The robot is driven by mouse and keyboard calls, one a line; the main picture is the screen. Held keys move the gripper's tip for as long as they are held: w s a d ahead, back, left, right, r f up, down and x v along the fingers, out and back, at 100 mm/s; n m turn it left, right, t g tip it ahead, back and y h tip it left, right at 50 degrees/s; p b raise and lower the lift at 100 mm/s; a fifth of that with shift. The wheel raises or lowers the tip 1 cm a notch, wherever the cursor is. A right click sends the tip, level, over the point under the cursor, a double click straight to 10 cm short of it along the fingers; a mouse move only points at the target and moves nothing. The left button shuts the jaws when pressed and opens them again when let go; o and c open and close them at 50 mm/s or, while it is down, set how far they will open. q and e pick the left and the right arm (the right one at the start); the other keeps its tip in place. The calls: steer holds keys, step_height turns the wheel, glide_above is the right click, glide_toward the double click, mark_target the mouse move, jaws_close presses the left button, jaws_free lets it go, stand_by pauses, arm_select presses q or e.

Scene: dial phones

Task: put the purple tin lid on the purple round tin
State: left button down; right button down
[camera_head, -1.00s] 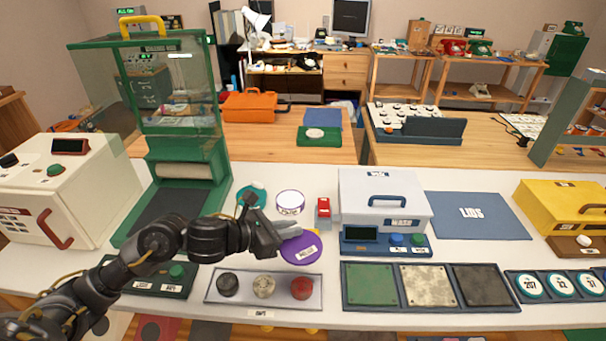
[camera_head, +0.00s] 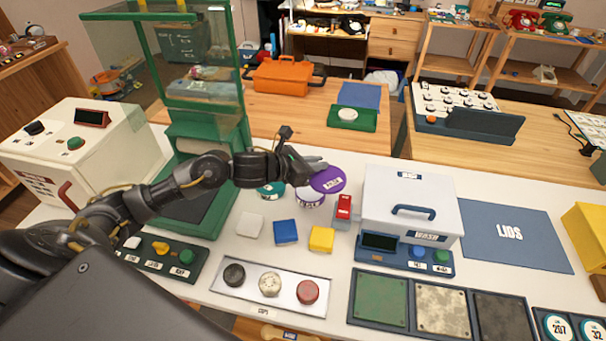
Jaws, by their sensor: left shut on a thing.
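The purple tin lid (camera_head: 328,180) is a flat purple disc with a white label. My left gripper (camera_head: 314,166) is shut on its far left edge and holds it tilted. The purple round tin (camera_head: 309,199) is white with a purple label band and stands on the white table just below and left of the lid. The lid covers part of the tin's top in this view; whether they touch, I cannot tell. My right gripper is not in view.
A red block (camera_head: 342,207) stands close right of the tin, beside the white wash box (camera_head: 408,195). A teal tin (camera_head: 270,189) is just left. White, blue (camera_head: 286,232) and yellow (camera_head: 321,239) blocks lie in front. The blue LIDS mat (camera_head: 512,236) is at right.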

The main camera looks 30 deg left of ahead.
arm_select(q)
steer(key=a+f, duration=0.1)
steer(key=f, duration=0.1)
steer(key=w+a+f, duration=0.1)
steer(key=a, duration=0.1)
steer(key=w+a+f+p, duration=0.1)
steer(key=a+f, duration=0.1)
steer(key=shift+w+f, duration=0.15)
steer(key=shift+f, duration=0.15)
steer(key=shift+w+a+f, duration=0.1)
steer(key=shift+a+f, duration=0.25)
steer(key=shift+f, duration=0.05)
step_height(320, 180, down, 2)
steer(key=shift+f+p, duration=0.1)
steer(key=shift+p, duration=0.8)
steer(key=shift+f, duration=0.45)
steer(key=shift+f, duration=0.1)
steer(key=c, duration=1.5)
jaws_free()
steer(key=shift+o, duration=0.2)
